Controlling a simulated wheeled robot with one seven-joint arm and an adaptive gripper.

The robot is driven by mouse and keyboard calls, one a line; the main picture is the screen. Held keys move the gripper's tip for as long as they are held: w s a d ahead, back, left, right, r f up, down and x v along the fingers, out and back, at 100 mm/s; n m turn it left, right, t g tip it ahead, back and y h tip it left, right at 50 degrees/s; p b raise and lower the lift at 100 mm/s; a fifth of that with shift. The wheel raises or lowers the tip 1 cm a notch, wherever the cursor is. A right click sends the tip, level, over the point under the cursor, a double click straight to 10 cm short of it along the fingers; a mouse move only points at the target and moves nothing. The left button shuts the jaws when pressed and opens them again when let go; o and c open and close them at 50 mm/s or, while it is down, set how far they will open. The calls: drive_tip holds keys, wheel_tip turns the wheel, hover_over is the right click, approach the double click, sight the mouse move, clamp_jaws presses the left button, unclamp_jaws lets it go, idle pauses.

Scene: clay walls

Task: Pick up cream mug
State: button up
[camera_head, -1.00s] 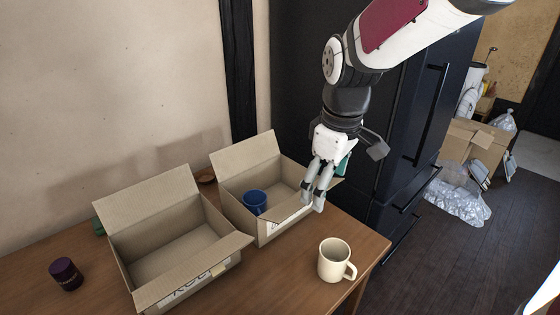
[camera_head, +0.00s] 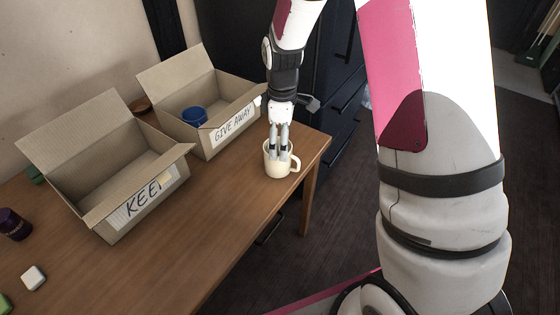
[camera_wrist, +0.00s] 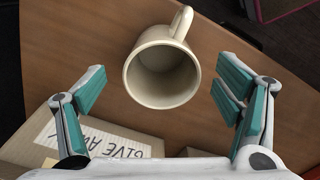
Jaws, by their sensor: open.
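The cream mug (camera_head: 277,165) stands upright and empty near the right edge of the wooden table, its handle to the right. In the wrist view the mug (camera_wrist: 162,75) is seen from above, its handle pointing up. My gripper (camera_head: 281,152) points down over the mug, with its fingertips around the height of the rim in the head view. In the wrist view my gripper (camera_wrist: 162,92) is open, with the teal finger pads apart on both sides and the mug a little ahead of the space between them. I cannot tell whether a finger touches the mug.
A GIVE AWAY box (camera_head: 232,128) with a blue mug (camera_head: 194,116) inside stands left of the mug. A KEEP box (camera_head: 146,205) is further left. A purple jar (camera_head: 14,224) and a white block (camera_head: 33,278) lie at far left. The front table area is clear.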

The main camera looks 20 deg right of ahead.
sight(277, 169)
drive_tip(key=shift+a+f+b, duration=0.15)
drive_tip(key=shift+f+b, duration=0.05)
drive_tip(key=shift+f, duration=1.4)
drive_tip(key=shift+a+f+b, duration=0.15)
drive_tip(key=shift+f, duration=1.4)
drive_tip(key=c, duration=1.5)
